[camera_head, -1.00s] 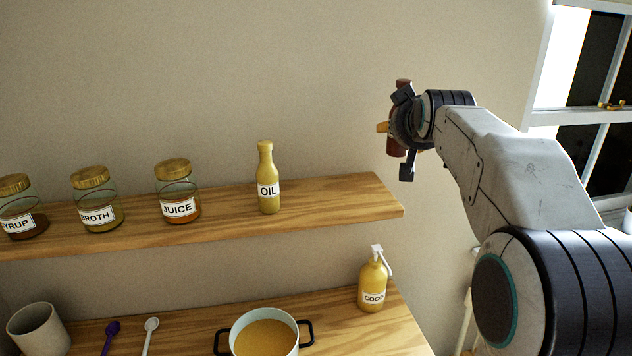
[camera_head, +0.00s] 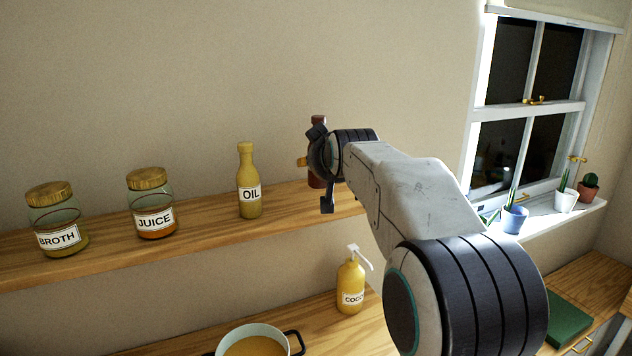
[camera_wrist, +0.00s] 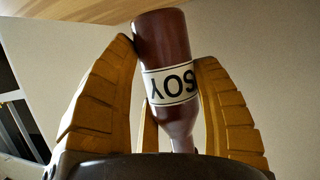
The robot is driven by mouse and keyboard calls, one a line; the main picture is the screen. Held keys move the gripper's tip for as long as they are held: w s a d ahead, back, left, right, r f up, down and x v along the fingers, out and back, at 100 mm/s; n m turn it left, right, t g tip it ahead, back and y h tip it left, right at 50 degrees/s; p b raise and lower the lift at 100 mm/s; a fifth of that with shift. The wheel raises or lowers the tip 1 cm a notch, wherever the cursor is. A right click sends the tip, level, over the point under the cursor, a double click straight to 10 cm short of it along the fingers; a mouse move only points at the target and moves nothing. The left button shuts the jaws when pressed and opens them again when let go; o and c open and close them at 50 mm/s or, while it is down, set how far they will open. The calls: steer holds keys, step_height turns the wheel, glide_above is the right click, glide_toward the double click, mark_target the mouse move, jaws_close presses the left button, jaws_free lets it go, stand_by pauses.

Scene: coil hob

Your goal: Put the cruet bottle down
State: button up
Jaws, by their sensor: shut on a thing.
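The cruet bottle (camera_wrist: 163,45) is dark red-brown with a white label reading SOY. In the wrist view it stands between the yellow fingers of my gripper (camera_wrist: 165,85), which is shut on it. In the head view the bottle (camera_head: 318,122) shows only in part behind my gripper (camera_head: 316,162). They appear near the right end of the wooden shelf (camera_head: 110,248), to the right of the OIL bottle (camera_head: 248,182). I cannot tell whether the bottle touches the shelf.
A JUICE jar (camera_head: 152,205) and a BROTH jar (camera_head: 57,220) stand further left on the shelf. Below are a COCO pump bottle (camera_head: 350,288) and a pot (camera_head: 255,340). Potted plants (camera_head: 514,218) line the windowsill at right. Shelf room between JUICE and OIL is clear.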

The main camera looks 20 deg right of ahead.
steer(key=shift+f+b, duration=1.05)
steer(key=shift+f, duration=0.65)
steer(key=shift+f, duration=0.2)
steer(key=o, duration=1)
steer(key=shift+c, duration=0.2)
steer(key=shift+r, duration=0.25)
